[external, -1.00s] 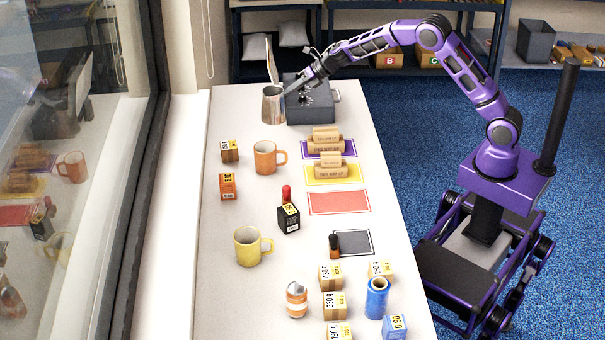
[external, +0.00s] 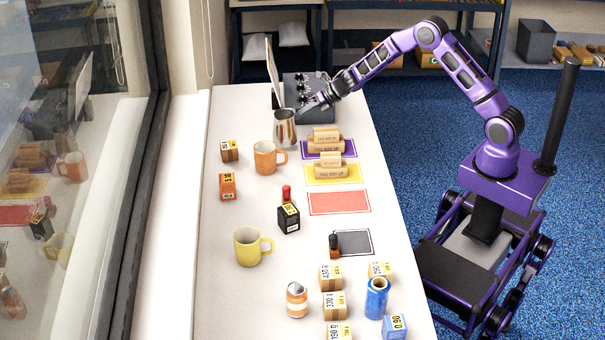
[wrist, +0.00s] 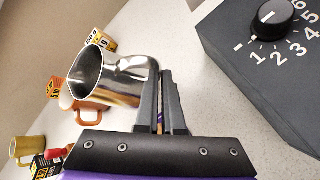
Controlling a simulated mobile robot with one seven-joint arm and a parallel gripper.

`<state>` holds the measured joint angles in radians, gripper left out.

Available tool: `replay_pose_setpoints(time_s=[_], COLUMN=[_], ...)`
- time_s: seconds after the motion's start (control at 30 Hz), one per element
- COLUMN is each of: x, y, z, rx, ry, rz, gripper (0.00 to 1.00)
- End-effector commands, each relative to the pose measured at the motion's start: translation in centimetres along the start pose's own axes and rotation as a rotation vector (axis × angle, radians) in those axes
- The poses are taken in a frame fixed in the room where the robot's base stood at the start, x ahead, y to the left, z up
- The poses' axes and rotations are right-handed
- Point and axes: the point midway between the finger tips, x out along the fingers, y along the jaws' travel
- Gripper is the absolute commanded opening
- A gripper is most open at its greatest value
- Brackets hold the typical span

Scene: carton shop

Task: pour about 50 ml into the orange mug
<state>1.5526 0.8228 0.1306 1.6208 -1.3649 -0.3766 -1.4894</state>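A shiny metal pitcher (external: 285,130) is held by its handle side in my gripper (external: 305,107). It looks close to upright in the external view, with its mouth at the top. In the wrist view the pitcher (wrist: 125,82) sits left of the two nearly closed fingers (wrist: 166,78); its inside is dark and any liquid cannot be made out. The orange mug (external: 265,160) stands on the table just in front of and left of the pitcher, its handle to the right. In the wrist view the mug (wrist: 90,113) is partly hidden behind the pitcher.
A dark machine with dials (external: 308,95) stands behind the pitcher. A yellow mug (external: 248,247), a black box (external: 289,219) and small boxes (external: 229,151) stand nearby. The window (external: 75,150) borders the left.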

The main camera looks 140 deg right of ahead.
Motion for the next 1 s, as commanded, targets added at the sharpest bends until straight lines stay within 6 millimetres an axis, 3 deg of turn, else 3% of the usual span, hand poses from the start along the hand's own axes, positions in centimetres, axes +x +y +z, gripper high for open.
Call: replay_pose_setpoints(time_s=[0.47,1.0], x=[0.6,-0.3], y=[-0.5,2.6], z=[-0.5,-0.1], rx=[0.002,-0.162], ry=[-0.002,-0.023], rz=[0.006,-0.139], gripper=[0.0,0.0])
